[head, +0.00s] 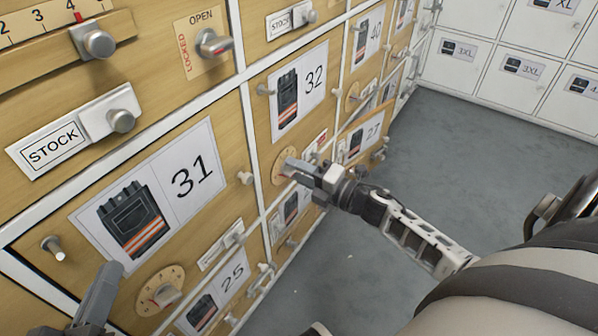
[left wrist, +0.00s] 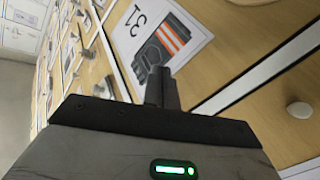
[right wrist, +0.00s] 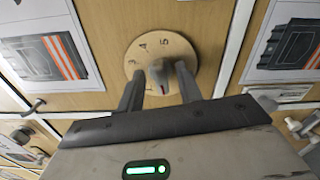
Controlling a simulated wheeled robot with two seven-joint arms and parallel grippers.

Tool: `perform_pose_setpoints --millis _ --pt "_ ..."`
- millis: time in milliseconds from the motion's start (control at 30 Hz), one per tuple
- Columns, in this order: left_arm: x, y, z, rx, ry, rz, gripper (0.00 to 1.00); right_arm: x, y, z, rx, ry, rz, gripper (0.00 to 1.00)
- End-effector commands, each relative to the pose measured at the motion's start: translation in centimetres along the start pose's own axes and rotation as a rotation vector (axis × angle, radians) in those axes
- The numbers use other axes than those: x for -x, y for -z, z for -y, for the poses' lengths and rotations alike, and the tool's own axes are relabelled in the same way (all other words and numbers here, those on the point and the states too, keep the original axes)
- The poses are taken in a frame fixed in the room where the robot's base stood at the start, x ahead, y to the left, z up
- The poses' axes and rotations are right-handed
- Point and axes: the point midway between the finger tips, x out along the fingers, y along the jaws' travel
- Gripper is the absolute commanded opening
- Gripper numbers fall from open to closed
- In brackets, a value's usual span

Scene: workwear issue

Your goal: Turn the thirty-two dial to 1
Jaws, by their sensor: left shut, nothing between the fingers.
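The thirty-two dial (head: 283,164) is a round wooden disc with a grey knob, below the door label 32 (head: 299,90). In the right wrist view the dial (right wrist: 147,52) shows figures around its rim, with 3, 4 and 5 seemingly along the top. Its knob (right wrist: 170,77) has a red mark facing down in that picture. My right gripper (head: 297,168) is at this dial, its two fingers (right wrist: 160,85) apart on either side of the knob; firm contact cannot be told. My left gripper (head: 112,278) is shut and empty, in front of the label 31 door, also in the left wrist view (left wrist: 161,80).
The thirty-one dial (head: 160,291) is just right of my left gripper. A STOCK slider (head: 75,132), an OPEN/LOCKED latch (head: 212,43) and door knobs (head: 245,178) stick out of the cabinet front. White lockers (head: 490,60) stand at the back right. The grey floor (head: 450,140) is clear.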

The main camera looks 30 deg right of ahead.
Motion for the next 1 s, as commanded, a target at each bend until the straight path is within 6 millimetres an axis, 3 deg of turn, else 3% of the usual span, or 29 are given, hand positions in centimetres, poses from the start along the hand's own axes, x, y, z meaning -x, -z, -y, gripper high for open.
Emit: perform_pose_setpoints --millis 167,267,300,667,1000 --pt "-0.03 0.08 -0.06 -0.001 -0.002 -0.002 0.00 0.02 -0.01 0.00 0.000 0.000 0.000 0.33" --pt "-0.04 0.10 -0.07 -0.002 -0.002 -0.002 0.00 0.03 -0.01 0.00 0.000 0.000 0.000 0.05" --pt "-0.05 0.09 -0.08 -0.002 -0.002 -0.002 0.00 0.03 0.00 0.00 0.000 0.000 0.000 0.00" --pt "0.01 0.09 -0.30 0.006 -0.003 0.016 0.00 0.05 -0.05 -0.10 -0.038 0.001 0.000 0.00" --pt "0.05 -0.04 0.18 -0.056 0.044 0.058 0.00 0.07 -0.13 -0.18 -0.252 0.003 0.001 0.00"
